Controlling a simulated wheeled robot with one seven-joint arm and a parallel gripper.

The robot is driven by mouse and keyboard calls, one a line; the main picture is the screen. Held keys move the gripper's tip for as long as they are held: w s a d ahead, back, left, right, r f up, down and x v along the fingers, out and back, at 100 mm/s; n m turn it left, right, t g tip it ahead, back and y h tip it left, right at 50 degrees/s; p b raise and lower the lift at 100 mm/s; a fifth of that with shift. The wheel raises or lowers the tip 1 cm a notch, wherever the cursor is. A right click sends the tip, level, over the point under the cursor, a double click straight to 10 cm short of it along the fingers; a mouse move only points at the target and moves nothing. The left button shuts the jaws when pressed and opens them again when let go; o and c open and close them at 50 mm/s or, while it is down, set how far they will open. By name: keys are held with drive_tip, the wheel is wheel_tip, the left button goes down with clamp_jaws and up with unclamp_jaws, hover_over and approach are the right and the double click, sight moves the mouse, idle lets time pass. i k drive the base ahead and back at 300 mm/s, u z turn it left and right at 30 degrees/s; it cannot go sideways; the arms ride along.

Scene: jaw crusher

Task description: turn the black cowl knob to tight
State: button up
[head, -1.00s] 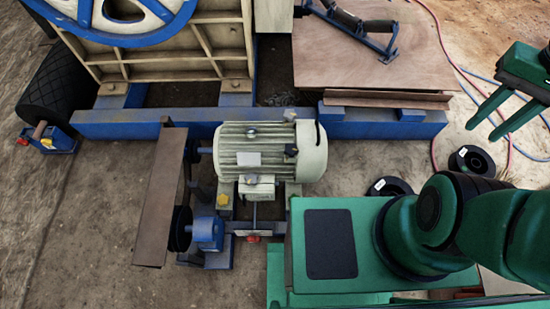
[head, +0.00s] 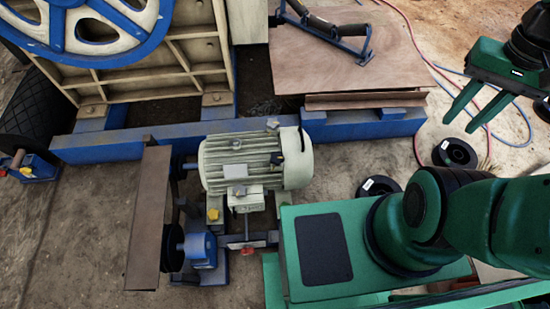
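The cream finned motor (head: 225,165) lies on its side on a mount near the middle of the head view. A small dark knob, which looks like the black cowl knob (head: 277,158), sits near the cowl at the motor's right end. Its marking and turn position are too small to read. My green gripper (head: 459,125) hangs at the upper right, well to the right of the motor and apart from it. Its two long fingers are spread with nothing between them.
A grey knob (head: 273,123), a yellow knob (head: 213,214) and a red knob (head: 272,238) are around the motor. A brown belt guard (head: 150,220) stands left. A blue beam (head: 350,127) runs behind. Black spools (head: 455,153) lie on the ground below my gripper.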

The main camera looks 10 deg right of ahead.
sight(277, 158)
drive_tip(key=z, duration=0.05)
drive_tip(key=k, duration=0.5)
drive_tip(key=z, duration=0.45)
drive_tip(key=k, duration=1)
drive_tip(key=u, duration=1.1)
drive_tip(key=i, duration=1)
drive_tip(key=z, duration=0.05)
